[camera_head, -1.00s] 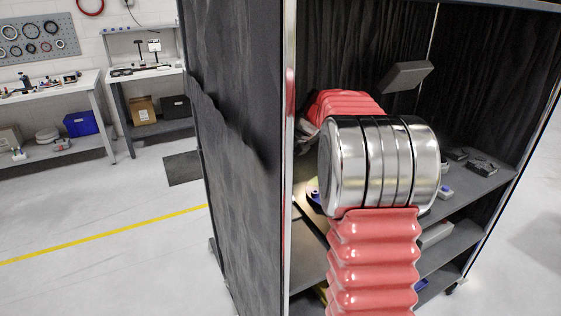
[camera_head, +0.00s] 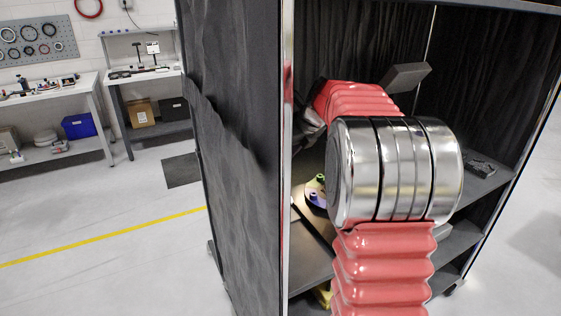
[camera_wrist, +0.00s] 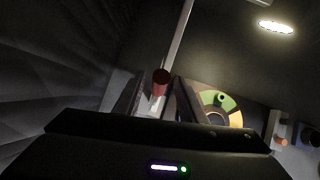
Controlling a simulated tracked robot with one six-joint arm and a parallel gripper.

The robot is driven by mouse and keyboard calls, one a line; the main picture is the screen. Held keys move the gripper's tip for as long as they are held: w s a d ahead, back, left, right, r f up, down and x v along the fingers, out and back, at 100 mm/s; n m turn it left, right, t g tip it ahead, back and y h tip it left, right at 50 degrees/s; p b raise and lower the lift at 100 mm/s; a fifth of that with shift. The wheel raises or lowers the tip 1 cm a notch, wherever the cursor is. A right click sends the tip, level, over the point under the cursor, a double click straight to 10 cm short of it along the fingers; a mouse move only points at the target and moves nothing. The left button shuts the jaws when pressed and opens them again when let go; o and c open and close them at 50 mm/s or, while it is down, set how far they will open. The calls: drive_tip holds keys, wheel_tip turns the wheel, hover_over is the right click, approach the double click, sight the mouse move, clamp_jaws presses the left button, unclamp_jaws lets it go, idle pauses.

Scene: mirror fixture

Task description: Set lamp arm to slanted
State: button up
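In the wrist view a pale, thin rod (camera_wrist: 179,42) slopes down from the top edge to a red-brown cylinder (camera_wrist: 160,82); it may be the lamp arm. My gripper (camera_wrist: 160,98) has its two dark fingers apart, one on each side of the cylinder. I cannot tell how deep between them it lies. A bright oval light (camera_wrist: 276,26) glows at the upper right. A grey block (camera_head: 405,77), possibly the lamp head, shows inside the cabinet in the head view. There my own arm hides the gripper and the rod.
A round disc with green and yellow sectors (camera_wrist: 222,106) lies right of the fingers; part of it shows in the head view (camera_head: 316,190). Small parts (camera_wrist: 281,130) stand farther right. A dark cabinet side panel (camera_head: 235,150) is left of my arm. Shelves (camera_head: 482,185) are at right.

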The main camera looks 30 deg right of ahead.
drive_tip(key=v, duration=0.9)
drive_tip(key=shift+s+f, duration=0.1)
drive_tip(key=shift+s, duration=0.05)
